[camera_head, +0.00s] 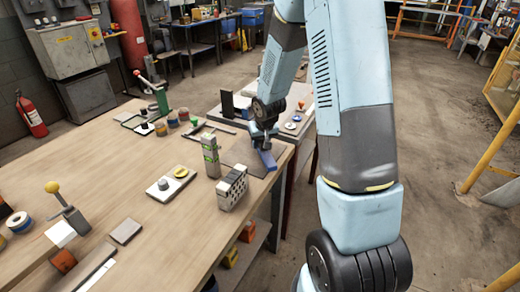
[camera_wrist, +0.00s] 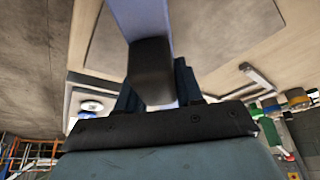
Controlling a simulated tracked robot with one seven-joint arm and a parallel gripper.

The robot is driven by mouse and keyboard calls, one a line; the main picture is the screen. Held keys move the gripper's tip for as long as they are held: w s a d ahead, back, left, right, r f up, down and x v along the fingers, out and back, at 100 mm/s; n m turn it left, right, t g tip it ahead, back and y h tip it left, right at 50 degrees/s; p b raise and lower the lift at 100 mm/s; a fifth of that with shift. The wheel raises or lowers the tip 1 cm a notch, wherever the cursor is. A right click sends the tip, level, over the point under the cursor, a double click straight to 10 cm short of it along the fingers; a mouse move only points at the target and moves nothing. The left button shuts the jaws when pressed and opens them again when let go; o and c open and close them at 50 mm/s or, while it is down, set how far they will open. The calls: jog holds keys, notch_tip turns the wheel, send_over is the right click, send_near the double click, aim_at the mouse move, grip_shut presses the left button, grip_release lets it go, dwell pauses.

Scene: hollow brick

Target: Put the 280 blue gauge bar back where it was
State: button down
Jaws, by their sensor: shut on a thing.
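The blue gauge bar (camera_head: 266,159) is at the right edge of the wooden table, over a dark grey mat (camera_head: 240,152). My gripper (camera_head: 263,143) is shut on it from above. In the wrist view the bar (camera_wrist: 141,14) runs up from between the fingers of my gripper (camera_wrist: 158,88), with a dark block across part of it. I cannot tell whether the bar touches the mat. A pale hollow brick (camera_head: 232,187) with rows of holes stands just left of the bar and in front of the mat.
A green-topped upright block (camera_head: 211,156) stands behind the brick. A second table (camera_head: 300,117) with small parts stands beyond the right edge. Bare wood lies in front of the plate.

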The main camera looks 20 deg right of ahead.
jog(key=shift+w+a+f, duration=0.1)
jog(key=shift+a+f, duration=0.05)
jog(key=shift+f, duration=1.5)
jog(key=shift+f, duration=0.1)
jog(key=c, duration=0.7)
grip_release()
jog(key=shift+f, duration=0.1)
